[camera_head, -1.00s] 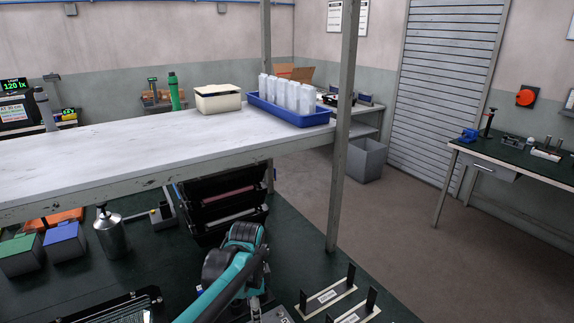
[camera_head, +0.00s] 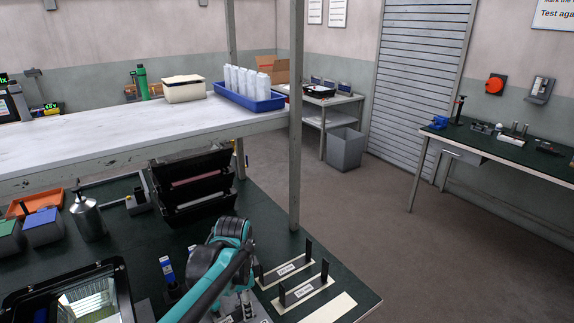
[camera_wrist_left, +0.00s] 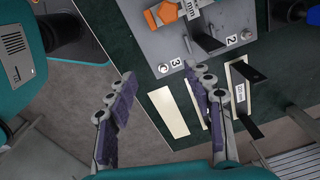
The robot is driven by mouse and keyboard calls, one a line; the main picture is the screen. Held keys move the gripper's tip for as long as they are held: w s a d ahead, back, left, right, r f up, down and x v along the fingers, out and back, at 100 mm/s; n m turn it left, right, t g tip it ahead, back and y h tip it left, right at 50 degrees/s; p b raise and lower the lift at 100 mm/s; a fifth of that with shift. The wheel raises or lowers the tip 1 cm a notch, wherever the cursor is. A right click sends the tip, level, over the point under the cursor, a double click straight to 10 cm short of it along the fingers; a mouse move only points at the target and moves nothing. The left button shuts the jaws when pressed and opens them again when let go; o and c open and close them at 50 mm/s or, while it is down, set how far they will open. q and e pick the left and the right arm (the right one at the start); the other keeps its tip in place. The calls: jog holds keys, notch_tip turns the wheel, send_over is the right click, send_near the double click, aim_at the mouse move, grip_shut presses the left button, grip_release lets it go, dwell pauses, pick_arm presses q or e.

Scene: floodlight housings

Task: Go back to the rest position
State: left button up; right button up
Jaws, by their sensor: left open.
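My left gripper (camera_wrist_left: 159,75) is open in the left wrist view, with nothing between its dark pads. It is seen above the green bench edge, beside a grey plate (camera_wrist_left: 150,50) marked 2 and 3. My right gripper is not in view. Another black housing with a shiny reflector (camera_head: 90,300) lies at the bottom left.
Labelled holders with black posts (camera_head: 305,291) stand right of my arm, near a shelf post (camera_head: 296,130). A metal bottle (camera_head: 88,222) and blue bin (camera_head: 42,228) are at left. A blue tray (camera_head: 262,104) of white bottles sits on the shelf. Floor at right is clear.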

pick_arm(q)
jog(key=s+a+r+n+t, duration=0.1)
jog(key=s+a+n+t, duration=0.2)
jog(key=s+n, duration=0.3)
jog(key=s+a+r+n+t, duration=0.1)
jog(key=s+a+n+t, duration=0.2)
jog(key=s+n, duration=0.4)
jog(key=shift+s+a+t, duration=0.3)
jog(key=shift+s+a, duration=0.05)
jog(key=shift+s, duration=0.7)
